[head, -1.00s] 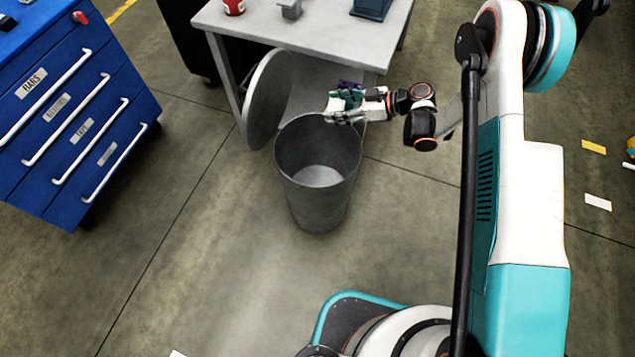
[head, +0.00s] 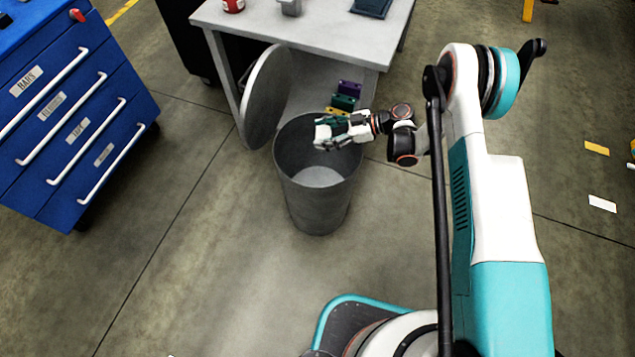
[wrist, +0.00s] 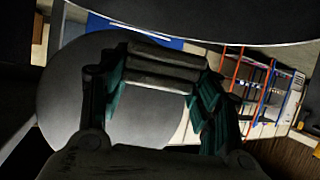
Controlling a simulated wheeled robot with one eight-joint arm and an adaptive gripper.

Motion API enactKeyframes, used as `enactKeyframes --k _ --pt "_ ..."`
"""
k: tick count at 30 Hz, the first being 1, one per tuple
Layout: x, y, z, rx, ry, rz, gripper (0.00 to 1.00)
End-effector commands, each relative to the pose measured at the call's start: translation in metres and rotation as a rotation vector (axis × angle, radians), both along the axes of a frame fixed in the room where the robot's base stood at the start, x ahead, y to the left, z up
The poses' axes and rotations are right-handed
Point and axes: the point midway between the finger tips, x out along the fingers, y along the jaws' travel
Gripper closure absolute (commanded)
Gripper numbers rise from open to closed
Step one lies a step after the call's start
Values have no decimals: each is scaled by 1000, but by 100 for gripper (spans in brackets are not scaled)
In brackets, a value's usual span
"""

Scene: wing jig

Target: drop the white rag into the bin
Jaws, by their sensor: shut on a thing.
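The grey bin (head: 316,208) stands on the floor in the head view, its round lid (head: 264,98) tipped up behind it. My gripper (head: 325,132) is over the bin's open mouth, near the rim. In the wrist view my gripper (wrist: 160,78) is shut on a folded, rolled thing that looks like the rag (wrist: 164,64), shaded grey there. Its ends are hidden by the teal fingers. In the head view the rag is hard to tell from the pale fingers. The lid (wrist: 65,100) also shows behind the fingers in the wrist view.
A grey table (head: 310,32) stands behind the bin, with a red can (head: 233,5) and a dark blue box (head: 370,8) on it. Purple, green and yellow blocks (head: 344,101) sit below it. A blue drawer cabinet (head: 75,120) is at left. The floor in front is clear.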

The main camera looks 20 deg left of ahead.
Motion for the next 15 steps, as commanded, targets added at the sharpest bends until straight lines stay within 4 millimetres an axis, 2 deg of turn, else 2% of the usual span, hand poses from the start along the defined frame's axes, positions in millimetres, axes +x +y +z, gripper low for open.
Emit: enactKeyframes --k 8,9,12,15 --pt "0 0 -3 0 0 0 66" --pt "0 0 -3 0 0 0 40" --pt "0 0 -3 0 0 0 19" --pt "0 0 -3 0 0 0 19"
